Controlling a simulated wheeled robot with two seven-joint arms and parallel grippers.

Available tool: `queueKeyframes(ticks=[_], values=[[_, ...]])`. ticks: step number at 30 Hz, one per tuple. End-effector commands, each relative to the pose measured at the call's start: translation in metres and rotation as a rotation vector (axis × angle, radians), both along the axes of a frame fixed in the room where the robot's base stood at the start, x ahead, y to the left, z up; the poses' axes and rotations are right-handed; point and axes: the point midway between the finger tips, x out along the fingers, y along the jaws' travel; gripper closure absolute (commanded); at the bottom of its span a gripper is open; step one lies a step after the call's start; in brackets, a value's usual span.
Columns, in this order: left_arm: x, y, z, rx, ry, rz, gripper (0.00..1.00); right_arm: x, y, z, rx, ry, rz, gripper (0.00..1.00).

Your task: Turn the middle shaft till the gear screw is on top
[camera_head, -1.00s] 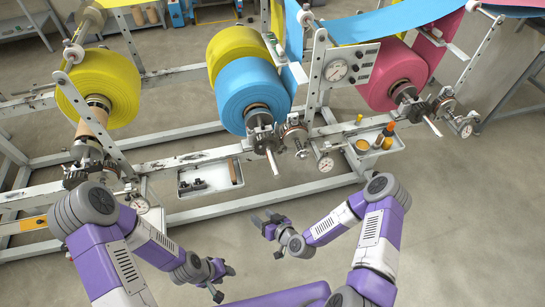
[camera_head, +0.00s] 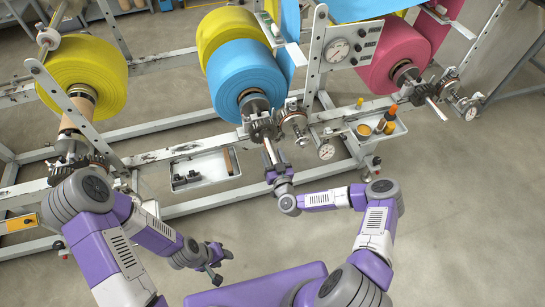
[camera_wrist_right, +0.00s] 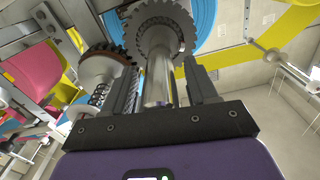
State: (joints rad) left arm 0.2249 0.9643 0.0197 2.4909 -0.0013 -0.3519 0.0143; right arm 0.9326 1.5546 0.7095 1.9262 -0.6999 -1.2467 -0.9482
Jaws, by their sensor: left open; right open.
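The middle shaft carries the blue roll (camera_head: 248,75); its end, with a dark gear (camera_head: 262,130), faces me. In the right wrist view the toothed gear (camera_wrist_right: 160,22) and the bare shaft end (camera_wrist_right: 160,80) are close ahead. I cannot make out the gear's screw in either view. My right gripper (camera_head: 271,152) is at the shaft end; in its wrist view the open fingers (camera_wrist_right: 162,92) stand on either side of the shaft, with gaps beside it. My left gripper (camera_head: 220,264) is open and empty, low in front of the frame, away from the shaft.
A second gear (camera_wrist_right: 98,62) and the clamp disc (camera_head: 293,122) sit beside the shaft. A gauge (camera_head: 326,152) hangs to the right. A tray with dark parts (camera_head: 205,178) and one with orange bottles (camera_head: 400,133) are on the lower frame. Yellow (camera_head: 85,78) and pink rolls (camera_head: 390,52) flank it.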

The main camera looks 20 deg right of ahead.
Motion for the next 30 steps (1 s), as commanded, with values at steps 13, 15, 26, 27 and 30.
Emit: queueKeyframes(ticks=[13,15,26,27,30], values=[[0.0001,0.0000,-0.0002,0.000,0.000,0.000,0.57,0.0014,0.0001,0.0002,0.001,0.001,0.000,0.70],[0.0000,-0.0001,-0.0002,0.000,0.000,0.000,0.57,0.0013,0.0001,0.0002,0.001,0.001,0.000,0.80],[0.0000,0.0000,-0.0001,0.000,0.000,0.000,0.57,0.0010,-0.0003,0.0001,0.002,0.001,0.000,1.00],[0.0000,-0.0001,0.0000,0.000,0.000,0.000,0.57,0.0008,-0.0011,0.0001,0.004,0.001,-0.002,1.00],[0.0000,-0.0001,0.0007,0.000,0.000,0.000,0.57,-0.0006,-0.0060,0.0001,0.018,0.002,-0.010,1.00]])
